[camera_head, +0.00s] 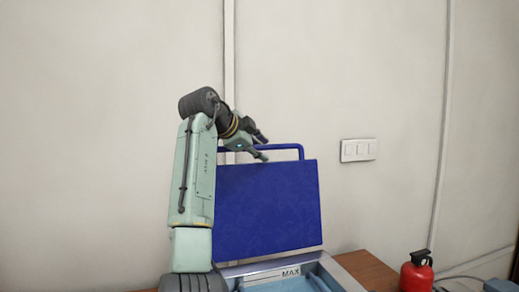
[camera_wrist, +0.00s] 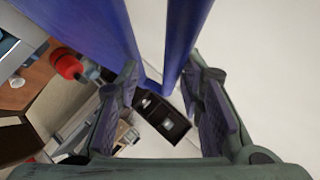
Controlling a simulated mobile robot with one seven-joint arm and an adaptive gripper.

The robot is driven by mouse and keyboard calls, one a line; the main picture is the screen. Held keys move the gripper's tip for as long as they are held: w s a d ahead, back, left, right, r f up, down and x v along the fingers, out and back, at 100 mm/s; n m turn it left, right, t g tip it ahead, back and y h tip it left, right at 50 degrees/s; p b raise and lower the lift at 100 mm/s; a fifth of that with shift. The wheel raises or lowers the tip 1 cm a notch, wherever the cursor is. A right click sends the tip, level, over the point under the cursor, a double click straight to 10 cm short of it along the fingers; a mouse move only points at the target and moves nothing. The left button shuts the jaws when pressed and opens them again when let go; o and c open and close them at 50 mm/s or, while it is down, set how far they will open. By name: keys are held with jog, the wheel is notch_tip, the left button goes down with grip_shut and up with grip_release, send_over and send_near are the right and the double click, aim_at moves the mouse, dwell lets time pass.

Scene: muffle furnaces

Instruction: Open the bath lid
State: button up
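The blue bath lid (camera_head: 267,208) stands raised, nearly upright, at the back of the water bath (camera_head: 327,262). Its blue handle (camera_head: 288,146) runs along the lid's top edge. My gripper (camera_head: 264,147) is at the handle's level, with its fingers pointing right and spread apart. In the wrist view my gripper (camera_wrist: 165,103) also shows a wide gap between its dark finger pads. The lid (camera_wrist: 85,22) and the handle bar (camera_wrist: 184,40) reach toward that gap there. I cannot tell whether a finger touches the handle. The arm hides part of the handle and the lid's left edge.
The bath has a metal rim and a "MAX" mark inside. A red bottle (camera_head: 416,274) stands on the wooden table (camera_head: 368,270) to the right. A white switch plate (camera_head: 358,150) is on the wall behind. The space above the lid is free.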

jog(key=shift+s, duration=0.1)
jog(key=v, duration=1.2)
